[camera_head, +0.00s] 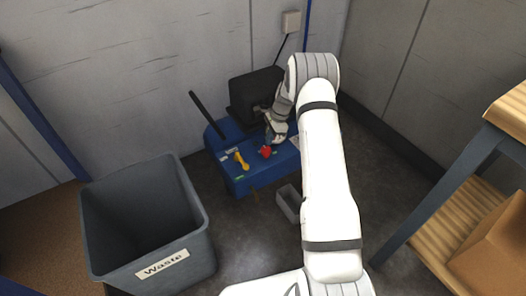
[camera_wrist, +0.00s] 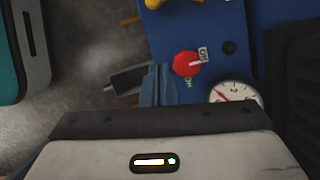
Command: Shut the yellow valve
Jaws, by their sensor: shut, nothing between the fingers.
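The yellow valve (camera_head: 241,160) is a small lever handle on the near left part of the top of a blue machine (camera_head: 262,178). Only its edge (camera_wrist: 158,3) shows at the top of the wrist view. A red knob (camera_head: 265,152) sits to its right; in the wrist view the knob (camera_wrist: 186,63) has a white mark and ON and OFF labels beside it. My gripper (camera_head: 270,138) is above the machine, behind the red knob and apart from the yellow valve. In the wrist view its fingers (camera_wrist: 158,88) are together with nothing between them.
A round dial gauge (camera_wrist: 233,93) is right of the knob. A black box (camera_head: 255,90) and a dark upright bar (camera_head: 207,114) rise from the machine. A grey Waste bin (camera_head: 98,215) stands left, a wooden shelf (camera_head: 440,235) right. A small grey container (camera_head: 288,203) is on the floor.

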